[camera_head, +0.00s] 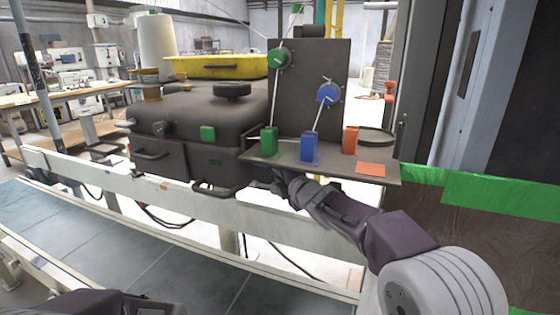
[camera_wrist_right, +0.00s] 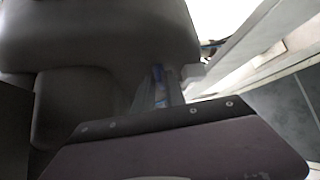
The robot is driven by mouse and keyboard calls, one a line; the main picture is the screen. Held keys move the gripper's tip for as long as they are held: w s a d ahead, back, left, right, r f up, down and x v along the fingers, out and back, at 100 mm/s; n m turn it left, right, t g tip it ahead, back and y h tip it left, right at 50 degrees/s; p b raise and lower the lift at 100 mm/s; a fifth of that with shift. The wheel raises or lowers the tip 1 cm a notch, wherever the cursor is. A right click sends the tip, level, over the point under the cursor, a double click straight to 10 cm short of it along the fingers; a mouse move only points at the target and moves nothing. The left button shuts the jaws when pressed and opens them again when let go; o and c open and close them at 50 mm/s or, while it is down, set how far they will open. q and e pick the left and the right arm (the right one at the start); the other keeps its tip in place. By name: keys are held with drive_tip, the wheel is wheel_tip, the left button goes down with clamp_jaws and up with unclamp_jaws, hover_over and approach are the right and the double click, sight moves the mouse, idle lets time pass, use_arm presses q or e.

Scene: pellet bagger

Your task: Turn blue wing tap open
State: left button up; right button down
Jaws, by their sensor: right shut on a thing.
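My right gripper (camera_head: 268,185) reaches in from the lower right to just below the front edge of the dark shelf (camera_head: 372,172). It is shut, and in the right wrist view a narrow strip of the blue wing tap (camera_wrist_right: 159,87) shows at its jaws. Most of the tap is hidden, so I cannot tell its angle; in the head view I cannot make it out. A blue block (camera_head: 308,147) stands on the shelf, and a blue round dial (camera_head: 328,95) sits on the upright panel. My left gripper is out of view; only a dark part of my arm shows at the bottom left.
A green block (camera_head: 269,141) and a red block (camera_head: 350,139) stand on the shelf. A large dark machine (camera_head: 185,125) with a yellow top (camera_head: 215,67) is to the left. A pale rail (camera_head: 120,185) runs in front, beside a grey conveyor surface (camera_head: 90,240).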

use_arm(q)
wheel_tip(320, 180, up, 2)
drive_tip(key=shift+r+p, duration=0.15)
drive_tip(key=shift+p, duration=0.3)
use_arm(e)
drive_tip(key=shift+n+g, duration=0.4)
drive_tip(key=c, duration=1.5)
unclamp_jaws()
drive_tip(key=shift+c, duration=0.2)
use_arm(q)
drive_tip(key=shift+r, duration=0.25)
use_arm(e)
drive_tip(key=v, duration=0.9)
